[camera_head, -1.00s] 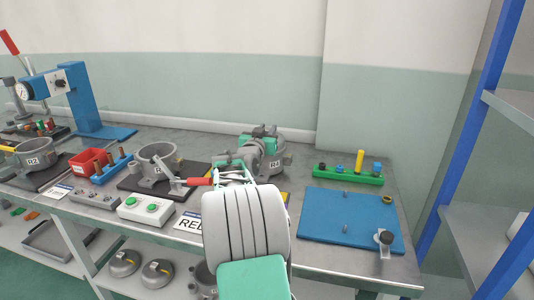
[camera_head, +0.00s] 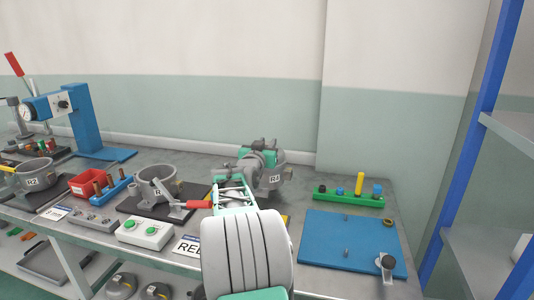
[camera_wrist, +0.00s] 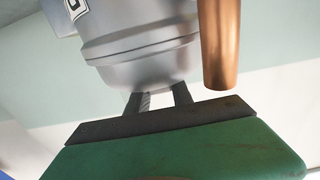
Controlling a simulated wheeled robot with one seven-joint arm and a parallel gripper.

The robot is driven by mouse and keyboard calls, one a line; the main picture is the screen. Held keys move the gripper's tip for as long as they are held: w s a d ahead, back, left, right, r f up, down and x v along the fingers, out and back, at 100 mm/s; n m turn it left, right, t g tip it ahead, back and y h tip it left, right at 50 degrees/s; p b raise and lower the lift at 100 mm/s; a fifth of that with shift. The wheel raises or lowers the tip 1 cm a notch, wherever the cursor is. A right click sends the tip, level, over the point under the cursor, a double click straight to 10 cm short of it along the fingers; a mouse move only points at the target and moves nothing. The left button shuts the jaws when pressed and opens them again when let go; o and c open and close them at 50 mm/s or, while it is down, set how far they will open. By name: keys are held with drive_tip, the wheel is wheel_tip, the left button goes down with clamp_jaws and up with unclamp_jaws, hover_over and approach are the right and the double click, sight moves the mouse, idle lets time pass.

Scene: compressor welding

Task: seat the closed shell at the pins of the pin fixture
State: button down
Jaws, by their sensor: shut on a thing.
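The closed shell (camera_head: 270,180) is a grey, rounded metal housing with a label. In the head view it is at the middle of the bench, towards the back. My gripper (camera_wrist: 161,98) is shut on it; in the wrist view two dark fingers meet the lower end of the shell (camera_wrist: 140,50). A copper tube (camera_wrist: 220,45) stands beside the shell there; its join is out of view. The pin fixture (camera_head: 340,232) is a blue plate with two thin upright pins, to the right of the shell and apart from it. My arm partly hides the shell's left side.
A green block (camera_head: 348,199) with coloured parts lies behind the blue plate. A dark knob on a bracket (camera_head: 386,262) stands at the plate's front right corner. A blue shelf post (camera_head: 462,170) rises at the right. Another shell part (camera_head: 157,184) sits in a fixture at the left.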

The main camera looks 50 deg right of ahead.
wheel_tip(320, 180, up, 25)
drive_tip(key=p, duration=0.3)
drive_tip(key=c, duration=1.7)
unclamp_jaws()
drive_tip(key=shift+c, duration=0.2)
clamp_jaws()
